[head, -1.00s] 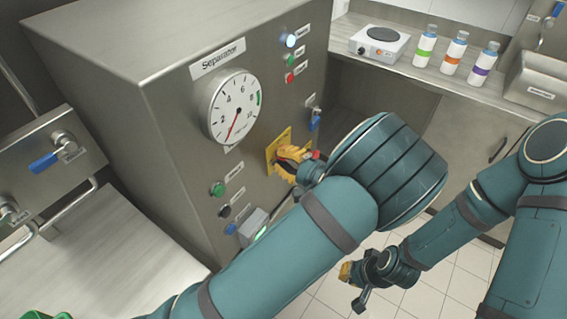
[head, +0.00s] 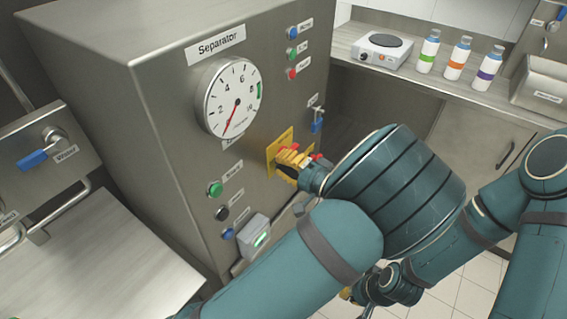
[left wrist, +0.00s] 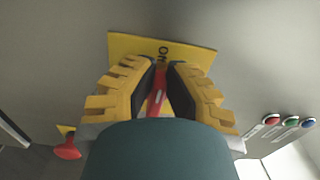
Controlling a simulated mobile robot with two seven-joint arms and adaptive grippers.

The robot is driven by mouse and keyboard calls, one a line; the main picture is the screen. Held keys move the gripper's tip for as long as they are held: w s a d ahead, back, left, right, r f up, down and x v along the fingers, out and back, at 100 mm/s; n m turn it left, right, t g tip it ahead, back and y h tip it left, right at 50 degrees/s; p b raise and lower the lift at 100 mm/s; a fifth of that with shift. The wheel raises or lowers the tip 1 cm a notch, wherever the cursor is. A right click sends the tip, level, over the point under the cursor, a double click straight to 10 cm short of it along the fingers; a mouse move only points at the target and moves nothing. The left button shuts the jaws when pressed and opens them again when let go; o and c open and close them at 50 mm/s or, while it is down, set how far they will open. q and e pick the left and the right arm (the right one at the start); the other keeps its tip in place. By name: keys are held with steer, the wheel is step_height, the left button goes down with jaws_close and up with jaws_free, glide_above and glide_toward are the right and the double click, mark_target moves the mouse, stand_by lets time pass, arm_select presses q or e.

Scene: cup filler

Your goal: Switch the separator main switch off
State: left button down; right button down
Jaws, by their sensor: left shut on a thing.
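The separator main switch has a yellow plate (head: 272,152) on the front of the steel separator cabinet (head: 165,130). It also shows in the left wrist view (left wrist: 125,45), with part of its dark lettering visible. The red switch handle (left wrist: 157,88) stands between the fingers of my left gripper (left wrist: 160,82). That gripper (head: 290,161) is shut on the handle, close in front of the plate. Its fingers and wrist hide much of the switch. My right gripper (head: 347,293) is low in the head view, mostly hidden behind my left arm, away from the cabinet.
A round gauge (head: 234,97) sits above the switch. Green (head: 215,189), black (head: 222,213) and blue (head: 228,234) controls are left of it. A blue-handled valve (head: 317,122) is close at right. A red knob (left wrist: 67,150) shows in the left wrist view.

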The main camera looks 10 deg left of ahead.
arm_select(q)
steer(key=shift+a, duration=0.1)
steer(key=c, duration=1)
jaws_free()
steer(key=v, duration=0.7)
steer(key=shift+d, duration=0.2)
steer(key=shift+s, duration=0.1)
